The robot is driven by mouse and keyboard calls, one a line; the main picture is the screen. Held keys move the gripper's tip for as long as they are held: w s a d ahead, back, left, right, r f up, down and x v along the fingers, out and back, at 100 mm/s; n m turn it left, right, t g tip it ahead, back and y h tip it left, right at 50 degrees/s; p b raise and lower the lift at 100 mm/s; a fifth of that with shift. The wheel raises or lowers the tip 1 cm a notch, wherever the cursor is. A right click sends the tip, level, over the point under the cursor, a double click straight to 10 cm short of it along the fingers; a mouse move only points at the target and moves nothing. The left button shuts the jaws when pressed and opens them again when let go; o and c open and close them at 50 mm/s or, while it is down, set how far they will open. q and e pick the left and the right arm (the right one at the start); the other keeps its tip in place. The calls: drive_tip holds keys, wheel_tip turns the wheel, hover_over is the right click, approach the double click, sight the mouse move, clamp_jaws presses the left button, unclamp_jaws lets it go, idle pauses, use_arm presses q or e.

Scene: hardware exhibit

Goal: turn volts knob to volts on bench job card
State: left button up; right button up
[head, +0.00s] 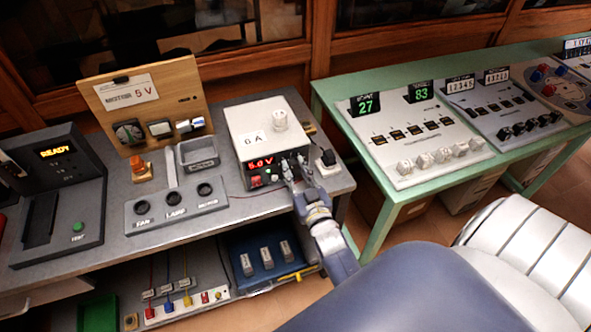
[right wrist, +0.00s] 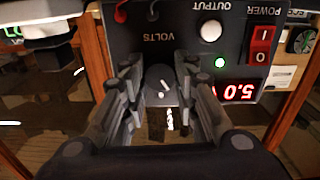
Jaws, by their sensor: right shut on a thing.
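The grey power supply (head: 262,135) stands on the bench. Its red display (head: 261,163) reads 5.0 V, and the display also shows upside down in the right wrist view (right wrist: 240,90). The job card (head: 126,92) on the wooden board reads MOTOR 5 V. My right gripper (head: 294,166) is at the right part of the supply's front. In the right wrist view its fingers (right wrist: 160,72) are shut on the volts knob (right wrist: 160,84), one on each side, below the VOLTS label. A white mark shows on the knob. The head view hides the knob behind the gripper. My left gripper is not in view.
A red power switch (right wrist: 262,43), a white output button (right wrist: 210,31) and a lit green lamp (right wrist: 220,62) sit beside the knob. A black-and-white switch (head: 327,160) stands right of the supply. A fan, lamp and motor panel (head: 175,211) lies left.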

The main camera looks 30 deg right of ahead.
drive_tip(key=shift+n, duration=0.6)
drive_tip(key=o, duration=1)
drive_tip(key=shift+o, duration=0.2)
wheel_tip(320, 180, up, 10)
drive_tip(key=shift+f, duration=0.1)
